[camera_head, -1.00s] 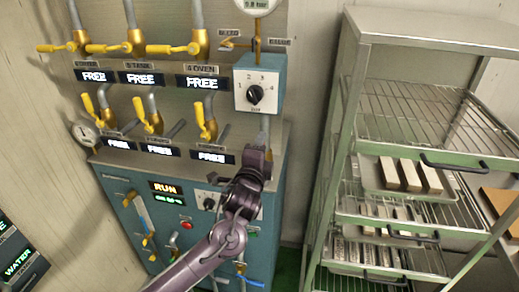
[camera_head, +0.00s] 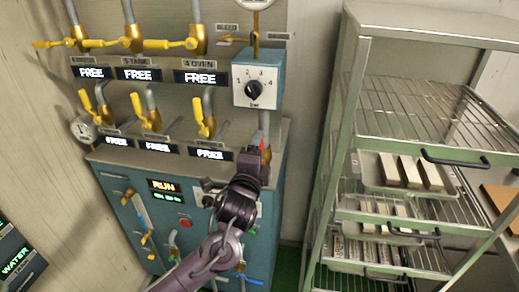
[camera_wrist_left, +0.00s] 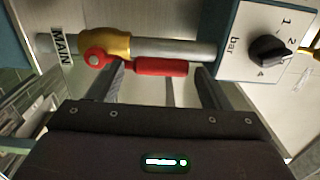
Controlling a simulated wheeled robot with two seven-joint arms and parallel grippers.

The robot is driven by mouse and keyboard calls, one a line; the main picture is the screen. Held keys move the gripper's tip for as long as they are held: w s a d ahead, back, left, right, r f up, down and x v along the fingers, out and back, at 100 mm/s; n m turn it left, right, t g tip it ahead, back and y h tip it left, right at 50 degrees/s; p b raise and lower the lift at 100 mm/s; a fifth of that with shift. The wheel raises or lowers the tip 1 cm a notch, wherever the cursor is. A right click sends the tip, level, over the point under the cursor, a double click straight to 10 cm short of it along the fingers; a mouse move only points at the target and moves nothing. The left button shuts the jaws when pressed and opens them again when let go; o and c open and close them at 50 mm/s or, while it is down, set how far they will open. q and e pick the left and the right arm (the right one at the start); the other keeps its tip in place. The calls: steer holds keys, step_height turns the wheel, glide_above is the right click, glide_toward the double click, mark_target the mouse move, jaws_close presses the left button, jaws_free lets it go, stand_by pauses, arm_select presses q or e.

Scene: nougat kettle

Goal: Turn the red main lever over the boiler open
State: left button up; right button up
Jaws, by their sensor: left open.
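The red main lever (camera_wrist_left: 160,67) shows in the left wrist view, mounted on a brass valve (camera_wrist_left: 108,45) on a grey pipe (camera_wrist_left: 180,49) beside a MAIN label. Its handle lies roughly along the pipe. My left gripper (camera_wrist_left: 160,76) is open, with one finger near each end of the handle; I cannot tell whether they touch it. In the head view only a red sliver of the lever (camera_head: 263,146) shows above my left gripper (camera_head: 255,158); the gripper and wrist hide the rest. My right gripper is not in view.
A blue box with a black bar dial (camera_head: 254,89) sits just above the lever. Yellow valve levers (camera_head: 136,104) and FREE displays (camera_head: 201,77) fill the panel to the left. A metal rack (camera_head: 348,150) with trays stands close on the right.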

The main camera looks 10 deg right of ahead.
arm_select(q)
steer(key=shift+b+v, duration=0.55)
steer(key=shift+v, duration=1.7)
steer(key=w+a+f+n+g+y, duration=0.2)
steer(key=a+f+n, duration=0.15)
steer(key=f, duration=0.75)
steer(key=w+a+f+n+g+y, duration=0.15)
steer(key=a+f, duration=0.35)
steer(key=f, duration=0.6)
steer(key=s+a+f+n+g+y, duration=0.1)
steer(key=s+a+f+n+g, duration=0.3)
steer(key=f, duration=0.7)
steer(key=s+a+f+n+y, duration=0.1)
steer(key=s+a+f, duration=0.4)
steer(key=f, duration=0.6)
steer(key=s+a+f+n+g, duration=0.2)
steer(key=s+a+f, duration=0.1)
steer(key=s+f, duration=0.55)
steer(key=s+a+f+n+g, duration=0.2)
steer(key=s+a+f+n, duration=0.15)
steer(key=s+f, duration=0.55)
steer(key=s+a+f+n+g, duration=0.1)
steer(key=s+f+n+g, duration=0.1)
steer(key=s, duration=1.1)
steer(key=s+a+f+n+g, duration=0.2)
steer(key=s+f, duration=0.2)
steer(key=s, duration=0.9)
steer(key=shift+a+f+g, duration=0.2)
steer(key=shift+f+g, duration=0.15)
steer(key=shift+f, duration=0.05)
